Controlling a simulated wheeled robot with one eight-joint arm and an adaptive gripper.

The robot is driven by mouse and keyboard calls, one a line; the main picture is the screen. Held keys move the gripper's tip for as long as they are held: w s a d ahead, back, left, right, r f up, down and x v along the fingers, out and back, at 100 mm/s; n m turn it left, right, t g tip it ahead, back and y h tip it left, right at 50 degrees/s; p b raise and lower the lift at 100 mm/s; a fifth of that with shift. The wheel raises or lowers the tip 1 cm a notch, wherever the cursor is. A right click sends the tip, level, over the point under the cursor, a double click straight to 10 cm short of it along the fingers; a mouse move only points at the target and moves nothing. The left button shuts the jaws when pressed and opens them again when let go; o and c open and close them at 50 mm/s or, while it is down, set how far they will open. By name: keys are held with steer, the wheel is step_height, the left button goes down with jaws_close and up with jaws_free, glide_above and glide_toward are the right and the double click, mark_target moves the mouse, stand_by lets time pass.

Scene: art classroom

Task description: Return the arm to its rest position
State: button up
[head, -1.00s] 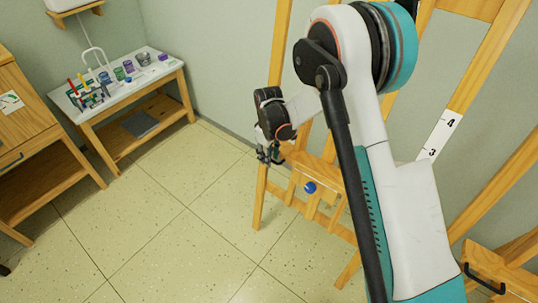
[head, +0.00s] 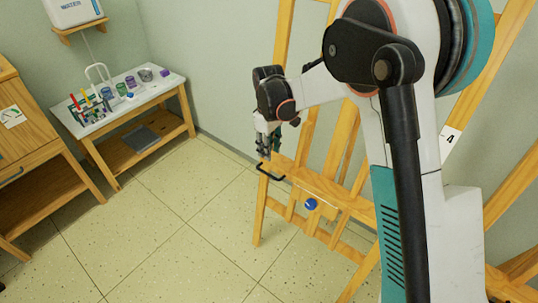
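My arm (head: 425,150), white with teal and black parts, stands large at the right of the head view. It folds over at the top and reaches left. My gripper (head: 266,154) hangs small and dark at its end, pointing down, in front of a wooden easel (head: 345,190). Its fingers are too small to tell whether they are open or shut. Nothing can be made out in them. A black handle shows just below the fingers, and I cannot tell whether they touch it.
A small table (head: 165,90) with cups, a rack of coloured tools and a bent white tap stands at the back left. A wooden cabinet (head: 35,150) is at the left edge. A white water box (head: 73,12) hangs on the wall. The tiled floor (head: 165,230) between is clear.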

steer(key=shift+r, duration=0.1)
stand_by(0.4)
steer(key=s+d+r+m+t, duration=0.2)
steer(key=s+d+r, duration=0.4)
steer(key=r, duration=0.2)
steer(key=s+d+r+m+t, duration=0.1)
steer(key=s+d+r+m, duration=0.2)
steer(key=s+d+r, duration=0.4)
steer(key=s+d+r+m+t, duration=0.1)
steer(key=s+d+m+t, duration=0.1)
steer(key=s, duration=0.6)
steer(key=s+d+r+m+t, duration=0.1)
steer(key=s+d+m+t, duration=0.1)
steer(key=s, duration=0.6)
steer(key=shift+s+d+r+m, duration=0.2)
steer(key=shift+d+m, duration=0.6)
steer(key=shift+d, duration=0.45)
steer(key=shift+o, duration=0.5)
steer(key=shift+d, duration=0.15)
